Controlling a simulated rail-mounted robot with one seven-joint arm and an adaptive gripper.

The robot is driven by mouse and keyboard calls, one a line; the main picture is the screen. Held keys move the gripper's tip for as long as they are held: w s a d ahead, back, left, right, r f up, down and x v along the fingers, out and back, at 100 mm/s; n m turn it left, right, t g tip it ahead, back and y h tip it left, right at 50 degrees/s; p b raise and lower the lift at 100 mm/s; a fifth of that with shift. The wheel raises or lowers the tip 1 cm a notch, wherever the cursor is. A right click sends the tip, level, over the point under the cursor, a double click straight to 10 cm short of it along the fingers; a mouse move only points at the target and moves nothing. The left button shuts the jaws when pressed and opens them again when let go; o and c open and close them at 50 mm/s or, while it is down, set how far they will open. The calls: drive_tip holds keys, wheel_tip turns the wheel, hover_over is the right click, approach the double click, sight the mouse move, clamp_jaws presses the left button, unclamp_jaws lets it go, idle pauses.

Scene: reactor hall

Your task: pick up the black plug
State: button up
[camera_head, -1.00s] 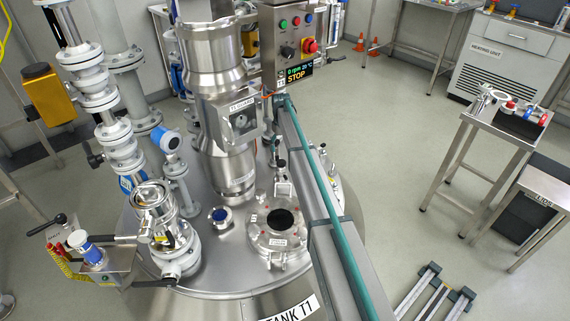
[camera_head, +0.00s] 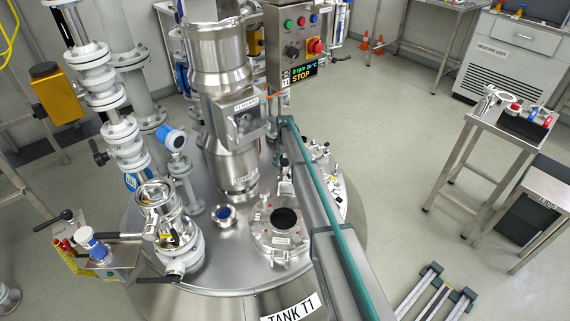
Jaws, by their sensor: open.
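I cannot pick out a black plug for certain. A dark round spot (camera_head: 284,218) shows in the middle of the round steel hatch cover (camera_head: 262,241) on the tank lid; I cannot tell whether it is a plug or an opening. At the right, a small steel table (camera_head: 484,118) carries a black tray (camera_head: 521,128) with small red, blue and white items and a silver fitting; these are too small to make out well. My gripper is not in view.
Tank T1 (camera_head: 230,284) fills the middle, with a tall steel column (camera_head: 220,110), pipework (camera_head: 105,100) and a control box (camera_head: 299,40) reading STOP. A grey beam with a teal strip (camera_head: 335,215) crosses the lid. The floor (camera_head: 400,170) is clear between tank and table.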

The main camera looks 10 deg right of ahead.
sight(285, 161)
drive_tip(key=shift+f, duration=0.1)
drive_tip(key=c, duration=1.4)
drive_tip(key=shift+o, duration=0.2)
drive_tip(key=shift+r, duration=0.4)
wheel_tip(285, 161, up, 8)
drive_tip(key=shift+s+r+b, duration=0.1)
drive_tip(key=shift+b, duration=0.4)
drive_tip(key=s+r+m, duration=0.1)
drive_tip(key=s+r, duration=0.4)
drive_tip(key=s, duration=0.8)
drive_tip(key=s+r+m, duration=0.1)
drive_tip(key=s+r, duration=0.4)
drive_tip(key=s, duration=0.8)
drive_tip(key=s+r+m, duration=0.1)
drive_tip(key=s+r, duration=0.5)
drive_tip(key=s, duration=0.8)
drive_tip(key=shift+m, duration=0.3)
